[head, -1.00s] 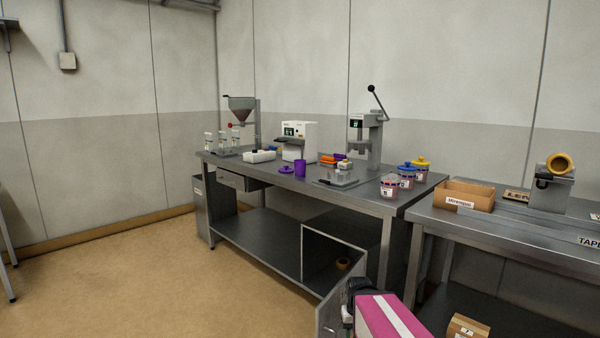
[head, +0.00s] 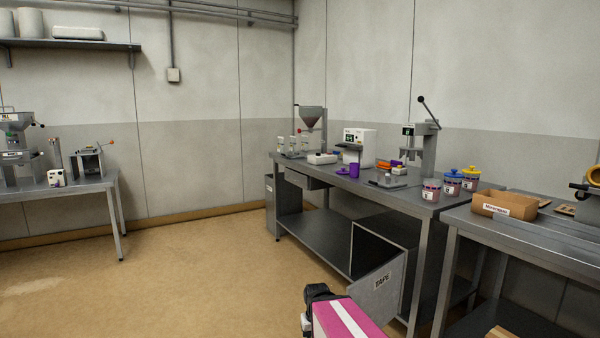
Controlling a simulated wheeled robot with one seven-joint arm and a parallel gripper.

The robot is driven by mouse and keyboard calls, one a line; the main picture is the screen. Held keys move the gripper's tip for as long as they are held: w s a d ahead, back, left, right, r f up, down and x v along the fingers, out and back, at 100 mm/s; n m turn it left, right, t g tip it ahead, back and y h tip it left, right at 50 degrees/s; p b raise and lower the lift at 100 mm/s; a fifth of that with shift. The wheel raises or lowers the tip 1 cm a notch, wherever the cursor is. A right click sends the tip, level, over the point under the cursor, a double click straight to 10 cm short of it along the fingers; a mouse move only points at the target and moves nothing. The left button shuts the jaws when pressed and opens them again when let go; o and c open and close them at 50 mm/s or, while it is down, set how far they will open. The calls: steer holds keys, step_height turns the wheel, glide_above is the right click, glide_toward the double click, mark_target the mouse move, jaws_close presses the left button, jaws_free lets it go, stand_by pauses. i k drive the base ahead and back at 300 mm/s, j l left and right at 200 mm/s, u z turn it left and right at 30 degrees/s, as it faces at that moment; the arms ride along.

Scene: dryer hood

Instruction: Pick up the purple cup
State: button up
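The purple cup (head: 354,170) stands upright on the steel workbench (head: 395,197), near its front edge and in front of a white machine. A flat purple item (head: 342,171) lies just left of the cup. My gripper (head: 317,293) shows only as a dark shape at the bottom of the head view, beside my pink and white arm. It is well short of the bench and far from the cup. Its fingers cannot be made out.
Jars (head: 452,183), a lever press (head: 424,145) and a hopper (head: 310,119) stand on the bench. A second table (head: 75,189) is at the left. The floor between is clear.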

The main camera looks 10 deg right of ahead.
mark_target(354, 167)
steer(key=i+u, duration=0.25)
steer(key=u, duration=0.15)
steer(key=i+u, duration=0.35)
steer(key=i+l+u, duration=0.1)
steer(key=u, duration=0.3)
steer(key=i+l, duration=0.15)
steer(key=i, duration=0.5)
steer(key=i+l, duration=0.1)
steer(key=i, duration=0.5)
steer(key=i+l, duration=0.15)
steer(key=i, duration=0.5)
steer(key=i+z, duration=0.2)
steer(key=z, duration=0.25)
steer(key=i+j+z, duration=0.1)
steer(key=z, duration=0.35)
steer(key=i+j+z, duration=0.15)
steer(key=z, duration=0.3)
steer(key=i+j, duration=0.05)
steer(key=i, duration=0.05)
